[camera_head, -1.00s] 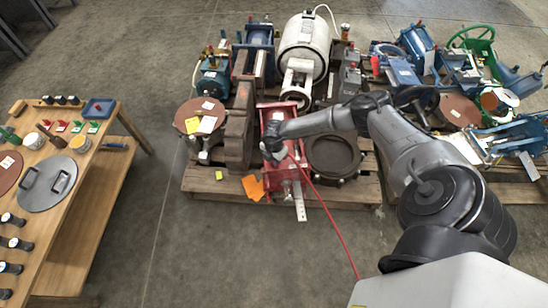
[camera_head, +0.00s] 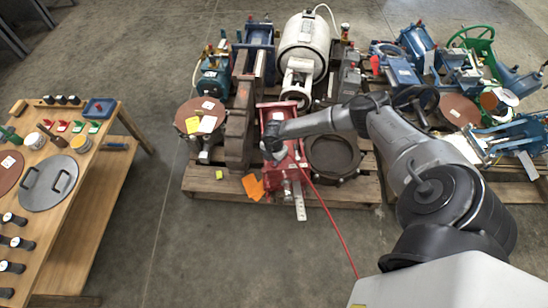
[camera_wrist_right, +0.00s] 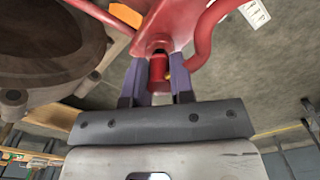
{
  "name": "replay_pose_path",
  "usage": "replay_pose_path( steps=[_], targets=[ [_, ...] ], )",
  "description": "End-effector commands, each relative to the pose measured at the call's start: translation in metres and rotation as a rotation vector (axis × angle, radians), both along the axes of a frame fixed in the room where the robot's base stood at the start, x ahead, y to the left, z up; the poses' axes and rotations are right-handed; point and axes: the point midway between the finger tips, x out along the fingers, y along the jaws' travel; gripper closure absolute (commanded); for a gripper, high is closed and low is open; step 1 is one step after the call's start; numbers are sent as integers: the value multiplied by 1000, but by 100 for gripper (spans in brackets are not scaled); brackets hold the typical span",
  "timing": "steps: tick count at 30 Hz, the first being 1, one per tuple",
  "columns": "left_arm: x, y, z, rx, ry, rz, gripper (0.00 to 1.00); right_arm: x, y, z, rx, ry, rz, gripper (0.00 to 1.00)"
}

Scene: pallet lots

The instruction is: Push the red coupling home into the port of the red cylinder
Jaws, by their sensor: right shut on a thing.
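The red cylinder (camera_head: 291,172) lies on the wooden pallet in the head view; its red body (camera_wrist_right: 172,22) fills the top middle of the wrist view. My right gripper (camera_head: 272,150) is over its left side. In the wrist view my right gripper (camera_wrist_right: 158,84) is shut on the red coupling (camera_wrist_right: 158,72), between its two purple-grey fingers. The coupling lines up below a round red boss on the cylinder, with a dark band between them. I cannot tell how deep it sits. My left gripper is not in view.
A red hose (camera_head: 330,217) runs from the cylinder to the floor. A dark round flange (camera_head: 333,155) stands close on the right and a brown block (camera_head: 238,140) on the left. An orange tag (camera_head: 253,187) hangs at the pallet's front. The floor in front is clear.

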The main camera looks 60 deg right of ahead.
Motion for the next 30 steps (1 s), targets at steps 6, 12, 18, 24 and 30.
replay_pose_path(
  steps=[6, 12, 18, 24, 30],
  targets=[
    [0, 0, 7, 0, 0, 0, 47, 0, 1, 1, 1, 0, 0, 98],
    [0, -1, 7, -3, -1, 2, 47, 0, 0, 0, 0, 0, 1, 98],
    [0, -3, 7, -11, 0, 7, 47, 0, 0, 0, 0, 0, 0, 98],
    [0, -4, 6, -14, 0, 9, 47, 0, 0, -1, 0, 0, 0, 98],
    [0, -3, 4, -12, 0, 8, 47, 0, 0, -5, 0, 0, 0, 98]
  ],
)
